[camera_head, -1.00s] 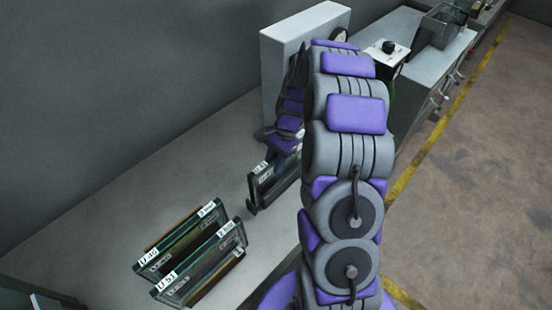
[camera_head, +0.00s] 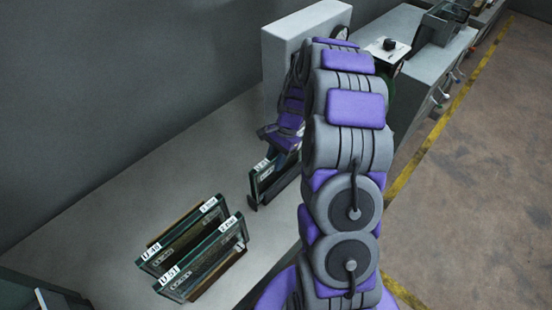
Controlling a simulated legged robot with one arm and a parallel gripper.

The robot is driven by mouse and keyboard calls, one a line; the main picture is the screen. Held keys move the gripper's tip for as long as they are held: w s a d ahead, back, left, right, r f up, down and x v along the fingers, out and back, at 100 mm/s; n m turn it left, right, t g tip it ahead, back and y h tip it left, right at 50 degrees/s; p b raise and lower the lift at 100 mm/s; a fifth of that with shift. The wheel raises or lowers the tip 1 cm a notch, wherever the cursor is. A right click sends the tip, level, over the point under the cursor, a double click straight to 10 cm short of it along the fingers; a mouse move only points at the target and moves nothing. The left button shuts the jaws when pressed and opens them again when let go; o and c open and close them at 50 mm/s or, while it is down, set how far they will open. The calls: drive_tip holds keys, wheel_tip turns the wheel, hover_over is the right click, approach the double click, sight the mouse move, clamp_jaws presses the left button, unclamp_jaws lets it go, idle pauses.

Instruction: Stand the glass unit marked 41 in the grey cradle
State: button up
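Two more glass units stand side by side at the left: a back one (camera_head: 180,239) and a front one (camera_head: 204,260). Their white labels are hard to read; the front one looks like 51. A dark grey foot (camera_head: 252,204) shows at the middle unit's lower corner; I cannot tell whether it belongs to a cradle.
A light grey upright box (camera_head: 290,45) stands behind my gripper. A white box with a black knob (camera_head: 388,47) and a grey bin (camera_head: 440,22) are farther back on the right. The bench (camera_head: 110,215) is bare along the wall. A dark object (camera_head: 42,298) sits at the lower left.

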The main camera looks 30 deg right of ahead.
drive_tip(key=o, duration=0.5)
drive_tip(key=shift+f, duration=0.1)
drive_tip(key=shift+o, duration=0.2)
drive_tip(key=shift+d, duration=0.1)
